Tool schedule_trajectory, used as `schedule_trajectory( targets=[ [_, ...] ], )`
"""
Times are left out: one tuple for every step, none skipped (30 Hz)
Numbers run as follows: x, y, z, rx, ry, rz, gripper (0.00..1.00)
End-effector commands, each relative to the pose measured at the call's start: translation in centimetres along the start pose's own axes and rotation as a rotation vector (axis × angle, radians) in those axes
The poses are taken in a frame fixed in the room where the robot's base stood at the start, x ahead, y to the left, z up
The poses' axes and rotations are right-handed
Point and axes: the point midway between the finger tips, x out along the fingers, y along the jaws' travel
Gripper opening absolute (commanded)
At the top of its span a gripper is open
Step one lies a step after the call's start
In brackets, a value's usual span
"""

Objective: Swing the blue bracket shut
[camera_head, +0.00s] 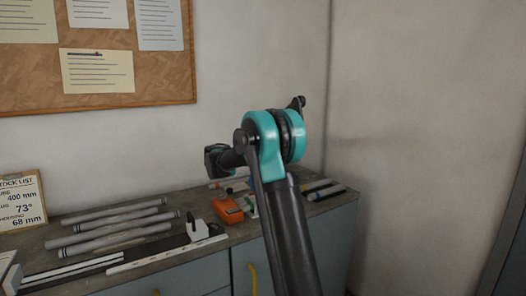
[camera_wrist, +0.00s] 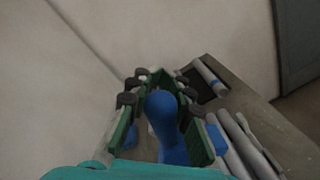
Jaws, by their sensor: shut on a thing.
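The blue bracket (camera_wrist: 162,104) shows in the wrist view as a rounded blue piece between the green-padded fingers of my gripper (camera_wrist: 158,84). The fingers are shut on it, one on each side. More blue shows below and beside the fingers, but I cannot tell how these parts join. In the head view, my arm and its teal joints cover the region around the gripper. The bracket's hinge and its angle cannot be made out there.
The grey bench (camera_head: 178,201) holds several grey tubes (camera_head: 115,225), an orange device (camera_head: 228,209), a white block (camera_head: 197,229) and a long ruler (camera_head: 165,255). A stock list board (camera_head: 22,200) stands at left. A wall closes off the back.

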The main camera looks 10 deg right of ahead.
Motion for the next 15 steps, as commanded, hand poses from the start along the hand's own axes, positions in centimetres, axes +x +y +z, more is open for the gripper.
schedule_trajectory(
  targets=[
    [0.0,-0.9,0.5,0.041,0.006,-0.001,0.00],
    [0.1,-1.5,0.8,0.069,0.009,-0.001,0.00],
    [0.2,-2.2,1.2,0.107,0.013,-0.001,0.00],
    [0.2,-2.7,1.4,0.135,0.016,-0.001,0.00],
    [0.3,-3.2,1.6,0.164,0.019,-0.001,0.00],
    [0.4,-3.9,1.9,0.202,0.023,-0.001,0.00],
    [0.4,-4.5,2.1,0.230,0.026,-0.001,0.00],
    [0.5,-5.0,2.3,0.258,0.030,-0.001,0.00],
    [0.6,-5.8,2.4,0.296,0.034,-0.001,0.00],
    [0.6,-6.4,2.6,0.324,0.037,-0.001,0.00],
    [0.7,-7.0,2.7,0.353,0.039,-0.002,0.00],
    [0.8,-7.7,2.8,0.390,0.044,-0.002,0.00],
    [0.8,-8.3,2.9,0.418,0.047,-0.002,0.00],
    [0.9,-8.8,2.9,0.447,0.051,-0.002,0.00],
    [1.0,-9.6,3.0,0.484,0.055,-0.002,0.00]
  ],
)
